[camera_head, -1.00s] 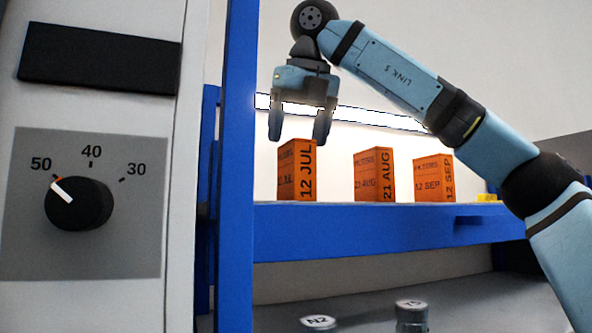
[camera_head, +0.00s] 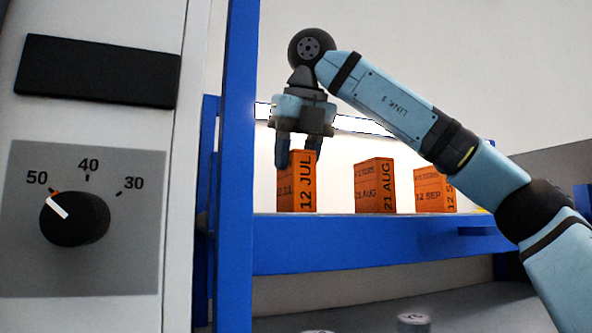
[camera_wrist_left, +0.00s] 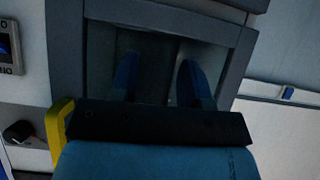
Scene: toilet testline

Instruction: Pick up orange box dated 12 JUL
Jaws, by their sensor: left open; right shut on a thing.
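The orange box dated 12 JUL (camera_head: 297,192) stands upright at the left end of the blue shelf (camera_head: 380,243) in the head view. My right gripper (camera_head: 297,160) reaches down over it from above, with its fingers shut on the box's upper part. The box's base appears to be still on the shelf. My left gripper shows in the left wrist view (camera_wrist_left: 158,85), open and empty, in front of a dark grey-framed recess (camera_wrist_left: 150,50).
Orange boxes dated 21 AUG (camera_head: 374,187) and 12 SEP (camera_head: 430,190) stand to the right on the same shelf. A blue upright post (camera_head: 236,170) and a panel with a black dial (camera_head: 75,218) are on the left. Round-topped items (camera_head: 412,320) sit below the shelf.

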